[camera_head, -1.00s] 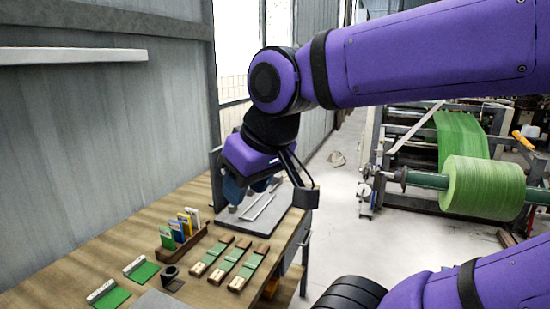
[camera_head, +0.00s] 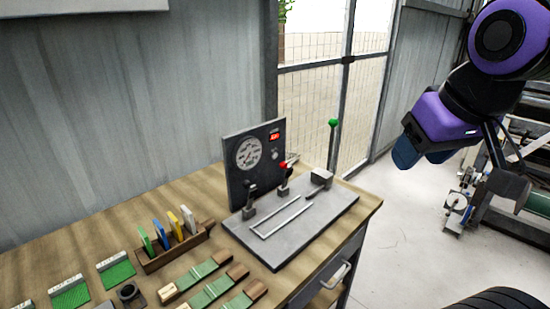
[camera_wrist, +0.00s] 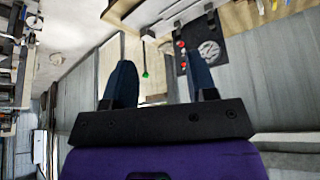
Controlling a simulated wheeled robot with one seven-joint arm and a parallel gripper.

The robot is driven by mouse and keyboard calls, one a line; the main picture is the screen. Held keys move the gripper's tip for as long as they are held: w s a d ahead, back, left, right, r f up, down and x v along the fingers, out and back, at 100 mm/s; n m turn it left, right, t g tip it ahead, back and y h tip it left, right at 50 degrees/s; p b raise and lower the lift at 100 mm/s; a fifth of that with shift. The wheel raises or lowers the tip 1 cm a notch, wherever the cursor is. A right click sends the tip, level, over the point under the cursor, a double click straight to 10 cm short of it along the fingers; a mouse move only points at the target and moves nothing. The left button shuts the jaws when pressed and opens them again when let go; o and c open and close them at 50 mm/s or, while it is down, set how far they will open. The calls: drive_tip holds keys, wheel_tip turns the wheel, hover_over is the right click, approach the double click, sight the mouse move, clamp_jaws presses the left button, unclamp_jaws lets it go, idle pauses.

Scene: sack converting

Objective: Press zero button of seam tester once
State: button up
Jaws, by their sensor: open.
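The seam tester (camera_head: 243,178) stands on the bench, with a dark upright panel, a round gauge (camera_head: 248,153), a small red lit display (camera_head: 274,136) and a grey base plate (camera_head: 318,222). A small pale round button (camera_head: 275,155) sits on the panel below the display; I cannot read a label. A red-knobbed part and a green-knobbed lever (camera_head: 333,124) stand at the tester. My gripper (camera_head: 420,157) is open and empty, in the air right of the tester and clear of it. In the wrist view, my open fingers (camera_wrist: 158,70) show with the gauge (camera_wrist: 209,50) beyond them, upside down.
A wooden rack (camera_head: 176,249) with coloured cards stands left of the tester. Several green strips with wooden ends (camera_head: 213,290) and green swatches (camera_head: 115,269) lie on the wooden bench (camera_head: 60,262). A grey wall stands behind. The floor (camera_head: 400,225) right of the bench is open.

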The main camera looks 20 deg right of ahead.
drive_tip(key=shift+w+d, duration=0.1)
drive_tip(key=shift+d, duration=0.3)
drive_tip(key=shift+c, duration=0.2)
